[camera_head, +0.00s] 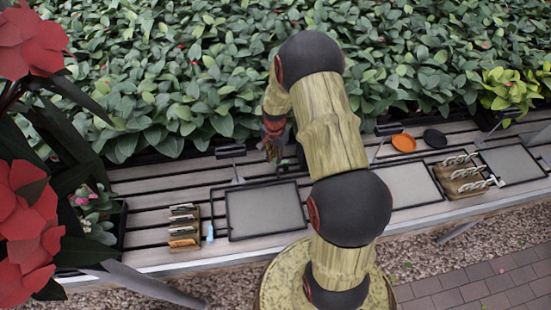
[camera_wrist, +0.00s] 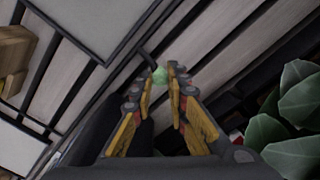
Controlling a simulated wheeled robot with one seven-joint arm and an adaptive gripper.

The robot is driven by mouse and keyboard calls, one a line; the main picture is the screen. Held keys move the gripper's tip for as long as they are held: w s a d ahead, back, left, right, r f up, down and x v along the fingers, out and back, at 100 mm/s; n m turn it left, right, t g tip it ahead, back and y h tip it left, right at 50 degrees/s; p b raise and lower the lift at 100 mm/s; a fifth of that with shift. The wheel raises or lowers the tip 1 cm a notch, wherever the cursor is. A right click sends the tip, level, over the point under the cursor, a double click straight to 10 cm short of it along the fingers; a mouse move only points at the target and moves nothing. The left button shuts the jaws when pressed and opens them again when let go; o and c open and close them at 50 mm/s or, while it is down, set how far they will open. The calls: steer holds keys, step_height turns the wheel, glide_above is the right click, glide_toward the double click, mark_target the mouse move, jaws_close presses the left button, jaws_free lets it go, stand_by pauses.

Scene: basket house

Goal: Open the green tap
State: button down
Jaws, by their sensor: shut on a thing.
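My gripper (camera_head: 273,152) points down over the slatted bench, left of my arm's links in the head view. In the wrist view, my gripper (camera_wrist: 160,78) has its two yellow fingers closed in around a small pale green thing (camera_wrist: 160,74), which looks like the green tap's handle. The fingertips partly cover it, and its full shape and how far it is turned cannot be made out. In the head view the tap is too small and too hidden by my gripper to tell.
Framed grey panels (camera_head: 265,210) lie on the bench. A wooden rack (camera_head: 184,225) and a small blue bottle (camera_head: 210,233) stand at the left. An orange dish (camera_head: 403,143) and a black dish (camera_head: 435,138) lie at the right. Dense leaves (camera_head: 200,70) border the back.

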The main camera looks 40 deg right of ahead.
mark_target(275, 159)
steer(key=shift+w, duration=0.15)
stand_by(0.3)
steer(key=c, duration=1.7)
jaws_free()
steer(key=shift+c, duration=0.2)
step_height(275, 159, up, 12)
